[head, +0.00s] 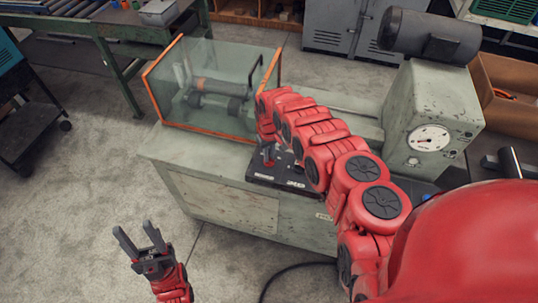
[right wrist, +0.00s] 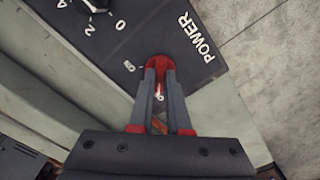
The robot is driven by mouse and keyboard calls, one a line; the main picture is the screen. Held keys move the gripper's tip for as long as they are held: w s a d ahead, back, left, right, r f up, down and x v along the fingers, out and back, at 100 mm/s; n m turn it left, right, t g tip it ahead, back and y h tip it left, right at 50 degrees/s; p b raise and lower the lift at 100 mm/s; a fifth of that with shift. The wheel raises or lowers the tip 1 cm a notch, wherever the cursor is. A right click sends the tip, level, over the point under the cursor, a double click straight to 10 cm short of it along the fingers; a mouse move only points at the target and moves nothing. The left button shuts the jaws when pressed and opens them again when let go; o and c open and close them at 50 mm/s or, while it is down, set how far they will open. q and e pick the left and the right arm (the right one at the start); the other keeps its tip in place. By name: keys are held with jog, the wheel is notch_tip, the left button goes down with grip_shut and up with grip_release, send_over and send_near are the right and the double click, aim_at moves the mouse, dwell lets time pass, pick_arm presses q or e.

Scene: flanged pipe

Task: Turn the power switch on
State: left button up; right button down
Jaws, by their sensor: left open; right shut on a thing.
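The power switch (right wrist: 160,63) is a small red part on a black control panel (head: 262,176), by the white POWER lettering in the right wrist view. The panel also shows there (right wrist: 150,38). My right gripper (right wrist: 160,74) is shut on the switch, its two fingers on either side of it. The fingers hide part of the switch, so I cannot tell its position. In the head view my right arm covers part of the panel. My left gripper (head: 138,240) is open and empty over the floor at the lower left.
A knob (right wrist: 96,4) with numbers is on the same panel. The panel sits on a grey-green machine (head: 225,195) with an orange-framed clear guard (head: 205,125). A housing with a gauge (head: 430,138) stands to the right. Open floor (head: 80,190) lies at the left.

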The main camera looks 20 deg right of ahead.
jog(key=shift+m, duration=0.3)
jog(key=shift+w+m+b, duration=0.1)
jog(key=shift+m+b, duration=0.35)
jog(key=shift+m, duration=0.45)
jog(key=shift+f+m+b, duration=0.15)
jog(key=shift+m+b, duration=0.35)
jog(key=shift+m, duration=0.4)
jog(key=m+b, duration=0.3)
jog(key=m, duration=0.1)
jog(key=m+b, duration=0.2)
jog(key=m, duration=0.3)
jog(key=shift+m+b, duration=0.35)
jog(key=shift+m, duration=0.05)
jog(key=shift+r+m, duration=0.2)
jog(key=shift+m, duration=1.7)
